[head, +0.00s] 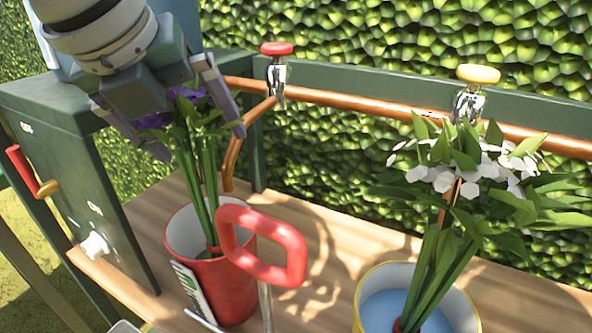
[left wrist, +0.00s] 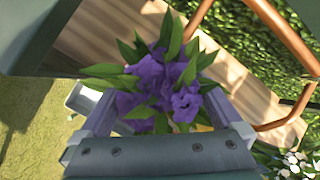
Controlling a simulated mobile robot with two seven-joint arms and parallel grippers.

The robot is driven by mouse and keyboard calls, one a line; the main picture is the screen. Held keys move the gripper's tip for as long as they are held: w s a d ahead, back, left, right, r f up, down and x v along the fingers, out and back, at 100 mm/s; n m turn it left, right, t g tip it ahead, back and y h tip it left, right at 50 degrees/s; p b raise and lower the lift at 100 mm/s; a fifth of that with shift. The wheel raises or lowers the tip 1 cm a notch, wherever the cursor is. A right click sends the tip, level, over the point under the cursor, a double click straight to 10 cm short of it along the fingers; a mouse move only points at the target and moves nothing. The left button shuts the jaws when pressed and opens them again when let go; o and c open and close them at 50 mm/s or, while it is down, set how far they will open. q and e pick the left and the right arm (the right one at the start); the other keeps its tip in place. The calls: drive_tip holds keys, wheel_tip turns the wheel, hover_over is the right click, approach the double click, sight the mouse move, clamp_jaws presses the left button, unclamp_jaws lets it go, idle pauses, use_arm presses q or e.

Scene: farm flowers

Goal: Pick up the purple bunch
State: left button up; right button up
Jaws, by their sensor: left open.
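The purple bunch (head: 186,100) stands upright in a red bucket (head: 235,284), its green stems rising above the rim. My left gripper (head: 196,138) is over it from above, with its fingers spread to either side of the flower heads and leaves. In the left wrist view the purple flowers (left wrist: 168,88) fill the space between the open fingers. The gripper is not shut on the bunch. Part of the flower heads is hidden behind the gripper in the head view. My right gripper is not in view.
A red handle (head: 262,245) rises in front of the red bucket. A white bunch (head: 462,172) stands in a yellow-rimmed bucket (head: 462,315) at the right. A copper pipe (head: 340,103) with red (head: 277,49) and yellow (head: 478,73) taps runs behind. A green panel (head: 75,165) stands left.

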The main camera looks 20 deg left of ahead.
use_arm(q)
drive_tip(key=x, duration=0.2)
drive_tip(key=shift+w+f, duration=0.2)
drive_tip(key=shift+f, duration=0.1)
drive_tip(key=shift+r, duration=0.1)
clamp_jaws()
idle(0.5)
